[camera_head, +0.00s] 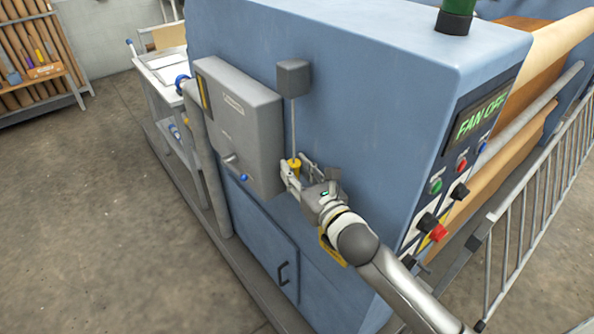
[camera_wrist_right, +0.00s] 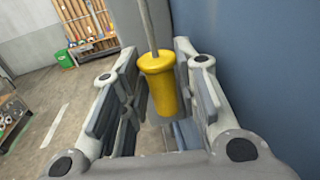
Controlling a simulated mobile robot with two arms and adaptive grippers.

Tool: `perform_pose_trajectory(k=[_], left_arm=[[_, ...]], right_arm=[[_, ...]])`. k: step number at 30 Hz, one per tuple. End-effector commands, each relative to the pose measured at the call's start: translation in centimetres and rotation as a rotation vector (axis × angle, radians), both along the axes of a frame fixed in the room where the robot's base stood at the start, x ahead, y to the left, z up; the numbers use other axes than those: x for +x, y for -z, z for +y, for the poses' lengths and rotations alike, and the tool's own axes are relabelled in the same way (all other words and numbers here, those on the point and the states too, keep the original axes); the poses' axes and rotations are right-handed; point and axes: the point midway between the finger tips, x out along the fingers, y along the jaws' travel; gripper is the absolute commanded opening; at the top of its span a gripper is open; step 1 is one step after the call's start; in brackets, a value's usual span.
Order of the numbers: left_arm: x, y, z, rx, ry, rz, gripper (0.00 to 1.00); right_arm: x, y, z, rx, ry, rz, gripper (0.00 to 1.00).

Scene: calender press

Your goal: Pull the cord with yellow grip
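The yellow grip (camera_head: 295,166) hangs at the lower end of a thin grey cord (camera_head: 293,125). The cord comes down from a small grey box (camera_head: 293,79) on the blue machine's side. My right gripper (camera_head: 297,171) is at the grip, with its fingers apart on either side. In the right wrist view the yellow grip (camera_wrist_right: 158,83) hangs upright between the open fingers, with a gap to the left finger. The right finger is close to it, and I cannot tell if they touch. My left gripper is not in view.
A grey cabinet (camera_head: 238,122) with a knob juts out left of the cord. The blue machine wall (camera_head: 375,105) is close beside the gripper. A panel at right has a display (camera_head: 481,114) reading "FAN OFF" and several buttons. A metal railing (camera_head: 535,195) stands at far right.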

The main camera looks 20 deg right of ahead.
Motion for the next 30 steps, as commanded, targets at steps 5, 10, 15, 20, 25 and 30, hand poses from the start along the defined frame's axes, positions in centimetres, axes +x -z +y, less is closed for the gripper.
perform_pose_trajectory(k=[5, 10, 15, 20, 25, 30], left_arm=[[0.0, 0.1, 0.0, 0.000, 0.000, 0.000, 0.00], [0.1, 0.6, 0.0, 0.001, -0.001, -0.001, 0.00], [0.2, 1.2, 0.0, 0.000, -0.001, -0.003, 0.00], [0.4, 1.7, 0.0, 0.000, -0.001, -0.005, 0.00], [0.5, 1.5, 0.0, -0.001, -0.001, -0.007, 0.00], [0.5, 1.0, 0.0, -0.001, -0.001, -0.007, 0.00]], right_arm=[[0.0, 0.2, 0.0, 0.000, 0.000, 0.000, 0.06], [0.0, 0.9, 0.0, -0.002, 0.000, 0.000, 0.06], [0.0, 1.8, 0.0, 0.000, -0.001, 0.000, 0.06], [0.0, 2.6, 0.0, -0.001, -0.001, 0.001, 0.06], [0.0, 2.4, 0.0, 0.000, 0.000, 0.002, 0.06], [0.0, 2.0, 0.0, -0.001, 0.000, 0.003, 0.06]])
